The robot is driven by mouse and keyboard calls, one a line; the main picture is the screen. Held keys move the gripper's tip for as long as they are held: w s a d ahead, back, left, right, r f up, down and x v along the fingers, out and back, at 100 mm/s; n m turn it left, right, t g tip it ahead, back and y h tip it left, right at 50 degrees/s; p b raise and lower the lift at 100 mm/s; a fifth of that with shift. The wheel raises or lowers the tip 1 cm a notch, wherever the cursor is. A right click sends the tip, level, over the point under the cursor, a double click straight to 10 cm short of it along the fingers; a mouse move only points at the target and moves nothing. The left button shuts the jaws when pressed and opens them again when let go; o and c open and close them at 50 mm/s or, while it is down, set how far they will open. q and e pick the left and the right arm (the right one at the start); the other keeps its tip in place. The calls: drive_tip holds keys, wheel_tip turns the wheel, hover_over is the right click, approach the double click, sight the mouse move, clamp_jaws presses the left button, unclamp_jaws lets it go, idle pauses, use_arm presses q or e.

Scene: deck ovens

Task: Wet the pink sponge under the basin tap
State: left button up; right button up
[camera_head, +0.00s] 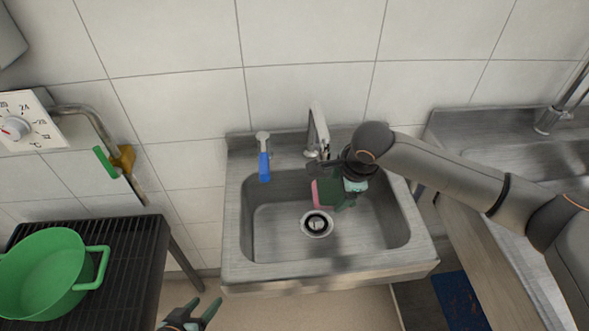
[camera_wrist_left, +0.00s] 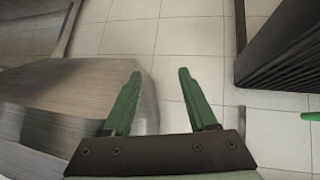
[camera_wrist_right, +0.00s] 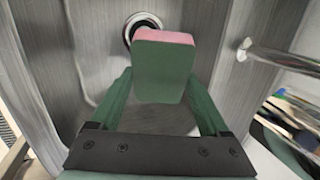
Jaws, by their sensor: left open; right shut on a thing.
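The pink sponge (camera_head: 317,194) has a green layer on one side. My right gripper (camera_head: 341,192) is shut on it inside the steel basin (camera_head: 262,226). In the right wrist view the sponge (camera_wrist_right: 163,68) sits between the fingertips, its green face towards the camera, beside the drain opening. The basin tap (camera_head: 318,124) stands at the back rim, its spout close to my right wrist; no water stream is visible. A blue-handled lever (camera_head: 264,166) is left of the tap. My left gripper (camera_head: 196,313) is open and empty, low in front of the basin.
A green pot (camera_head: 46,272) stands on a dark slatted rack (camera_head: 127,262) at left. A pipe with a green-handled valve (camera_head: 106,162) and a dial (camera_head: 22,127) are on the wall.

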use_arm(q)
drive_tip(key=w+a+r+n, duration=0.2)
drive_tip(key=w+r, duration=0.1)
drive_tip(key=w, duration=0.4)
drive_tip(key=n+g+h, duration=0.2)
drive_tip(key=n+h, duration=0.2)
drive_tip(key=h, duration=0.7)
approach(264, 155)
drive_tip(key=s+d, duration=0.2)
drive_tip(key=f+x, duration=0.1)
drive_tip(key=x, duration=1)
drive_tip(key=shift+s, duration=0.2)
drive_tip(key=shift+a, duration=0.1)
drive_tip(key=shift+c, duration=0.3)
drive_tip(key=shift+f, duration=0.1)
clamp_jaws()
drive_tip(key=shift+g, duration=0.3)
